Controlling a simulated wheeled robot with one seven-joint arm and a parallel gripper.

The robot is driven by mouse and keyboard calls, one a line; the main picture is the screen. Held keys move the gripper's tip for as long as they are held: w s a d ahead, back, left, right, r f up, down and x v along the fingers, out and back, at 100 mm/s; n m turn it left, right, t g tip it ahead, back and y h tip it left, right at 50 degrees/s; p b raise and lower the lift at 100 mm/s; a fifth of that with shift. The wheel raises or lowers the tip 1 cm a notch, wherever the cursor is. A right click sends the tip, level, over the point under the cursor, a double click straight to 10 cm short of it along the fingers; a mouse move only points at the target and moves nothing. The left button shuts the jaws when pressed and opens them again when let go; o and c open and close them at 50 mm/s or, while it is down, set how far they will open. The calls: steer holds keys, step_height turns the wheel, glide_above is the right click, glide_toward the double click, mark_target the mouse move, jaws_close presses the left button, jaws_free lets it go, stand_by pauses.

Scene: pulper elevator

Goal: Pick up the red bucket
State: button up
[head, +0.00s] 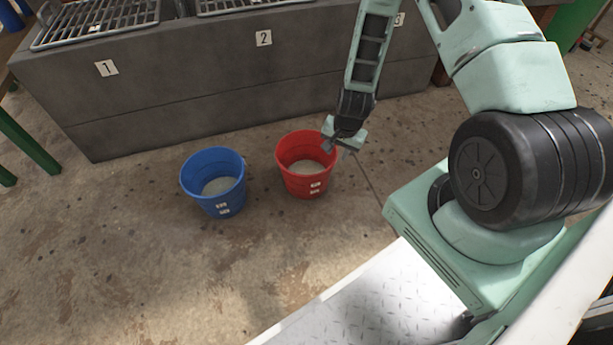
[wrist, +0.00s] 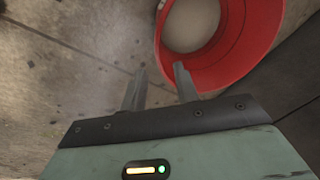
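The red bucket (head: 307,181) stands upright on the concrete floor, with two small white labels on its side and pale contents at the bottom. My gripper (head: 328,144) is at the right part of its rim in the head view. In the wrist view, the bucket (wrist: 235,62) fills the upper right. There my gripper (wrist: 158,78) shows two fingers spread apart with a gap between them. One fingertip overlaps the bucket's rim in the picture; the other is over the floor. I cannot tell whether either finger touches the bucket.
A blue bucket (head: 213,188) with pale contents stands to the left of the red one. A dark grey counter (head: 190,85) with numbered labels and metal grates runs behind both. A green leg (head: 28,143) stands at the left. The floor in front of the buckets is clear.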

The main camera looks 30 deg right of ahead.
mark_target(332, 165)
steer(key=f+b, duration=0.2)
steer(key=f, duration=0.1)
steer(key=w+f+b, duration=0.1)
steer(key=f+b, duration=0.1)
steer(key=f, duration=0.1)
steer(key=f+b, duration=0.2)
steer(key=f, duration=0.1)
steer(key=shift+w, duration=0.35)
steer(key=shift+a, duration=0.1)
jaws_close()
steer(key=shift+w+r, duration=0.1)
stand_by(0.9)
